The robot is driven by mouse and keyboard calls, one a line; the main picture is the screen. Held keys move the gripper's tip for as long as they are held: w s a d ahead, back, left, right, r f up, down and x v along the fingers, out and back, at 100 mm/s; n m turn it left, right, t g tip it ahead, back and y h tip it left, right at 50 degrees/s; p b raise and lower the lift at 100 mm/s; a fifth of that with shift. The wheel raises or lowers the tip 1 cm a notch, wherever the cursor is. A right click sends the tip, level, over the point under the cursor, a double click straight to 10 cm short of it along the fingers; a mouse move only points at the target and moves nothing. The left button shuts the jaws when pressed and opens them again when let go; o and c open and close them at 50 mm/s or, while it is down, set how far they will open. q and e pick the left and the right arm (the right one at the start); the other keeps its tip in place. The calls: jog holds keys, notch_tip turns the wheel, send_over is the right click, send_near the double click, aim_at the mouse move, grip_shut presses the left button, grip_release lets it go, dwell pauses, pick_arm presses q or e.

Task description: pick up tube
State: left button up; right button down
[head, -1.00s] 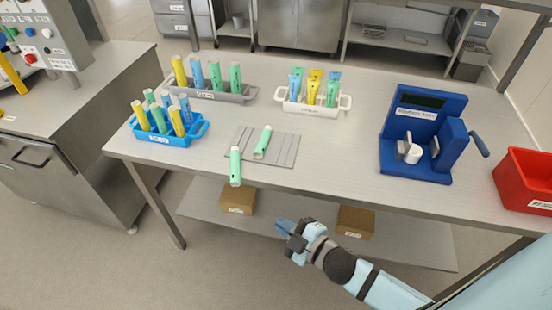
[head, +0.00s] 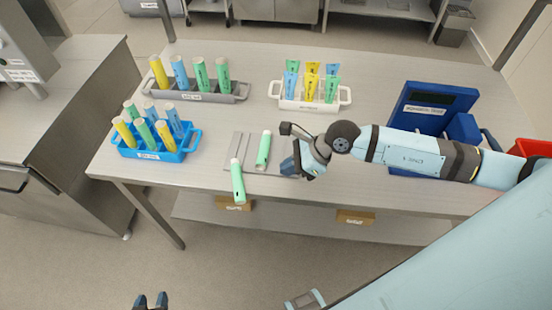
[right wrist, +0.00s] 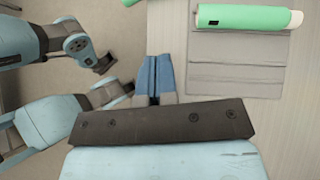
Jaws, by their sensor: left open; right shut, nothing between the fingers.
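Two green tubes with white caps lie at the grey ridged mat. One tube (head: 263,150) is on the mat (head: 240,143); the other tube (head: 238,181) lies at the table's front edge. My right gripper (head: 291,166) is shut and empty, just right of the mat. In the right wrist view its blue fingertips (right wrist: 157,70) are together, left of the mat (right wrist: 235,65) there. A green tube (right wrist: 245,17) lies across the mat's top end in that view, apart from the fingers. My left gripper (head: 151,300) is open and empty at the bottom, below the table.
A blue rack (head: 163,155) and a grey rack (head: 208,97) hold several coloured tubes on the left. A white rack (head: 311,104) holds several tubes at the back. A blue machine (head: 428,104) stands right, partly behind my right arm. Free tabletop lies between racks and mat.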

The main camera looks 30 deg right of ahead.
aim_at(242, 183)
jog(key=p+x, duration=0.1)
jog(key=x, duration=0.6)
jog(key=shift+w+a+f, duration=0.15)
jog(key=shift+w+a, duration=0.05)
jog(key=shift+a, duration=0.1)
jog(key=a, duration=0.1)
jog(key=w+a+p, duration=0.1)
jog(key=a, duration=0.1)
jog(key=shift+w+f, duration=0.15)
jog(key=shift+w, duration=0.05)
jog(key=shift+w+a, duration=0.2)
jog(key=shift+a, duration=0.2)
jog(key=shift+w+a, duration=0.3)
jog(key=shift+a, duration=0.5)
jog(key=shift+d+f, duration=0.15)
